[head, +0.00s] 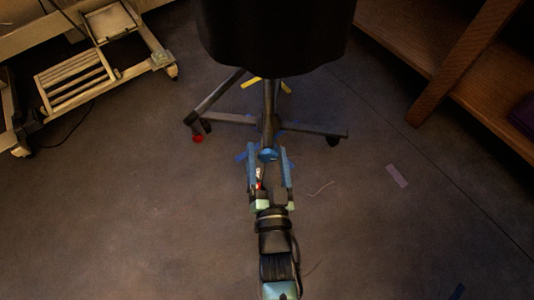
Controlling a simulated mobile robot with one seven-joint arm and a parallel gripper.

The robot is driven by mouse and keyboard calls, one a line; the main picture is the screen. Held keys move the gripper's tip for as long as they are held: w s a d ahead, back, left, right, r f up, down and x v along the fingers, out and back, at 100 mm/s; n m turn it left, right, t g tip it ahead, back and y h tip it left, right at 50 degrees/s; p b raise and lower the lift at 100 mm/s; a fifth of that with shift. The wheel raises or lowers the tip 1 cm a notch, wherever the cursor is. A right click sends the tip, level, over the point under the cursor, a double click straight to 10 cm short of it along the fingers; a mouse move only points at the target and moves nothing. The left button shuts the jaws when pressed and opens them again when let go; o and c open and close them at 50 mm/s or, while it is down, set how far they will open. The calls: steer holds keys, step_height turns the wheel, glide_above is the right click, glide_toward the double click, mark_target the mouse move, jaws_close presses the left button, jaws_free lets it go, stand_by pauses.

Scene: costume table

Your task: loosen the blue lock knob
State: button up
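The blue lock knob (268,154) sits low at the front of a dark stand (270,100), where its legs meet. My gripper (268,151) reaches up from the bottom of the head view. Its two fingers are apart, one on the left and one on the right of the knob as seen from above. The gripper looks open, with narrow gaps beside the knob. I cannot tell whether the fingers are at the knob's height. The stand carries a large black form (277,35) that hides its upper part.
A pale wheeled frame (85,75) is at the upper left. A wooden shelf (450,75) is at the upper right. Tape pieces (397,176) lie on the floor, which is mostly clear around my arm.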

steer(key=shift+s+r+p, duration=0.1)
steer(key=shift+s+p, duration=0.3)
steer(key=shift+s, duration=0.1)
steer(key=s+d+p, duration=0.1)
steer(key=s+p, duration=0.3)
steer(key=s, duration=0.8)
steer(key=shift+f+p, duration=0.35)
steer(key=shift+p, duration=0.05)
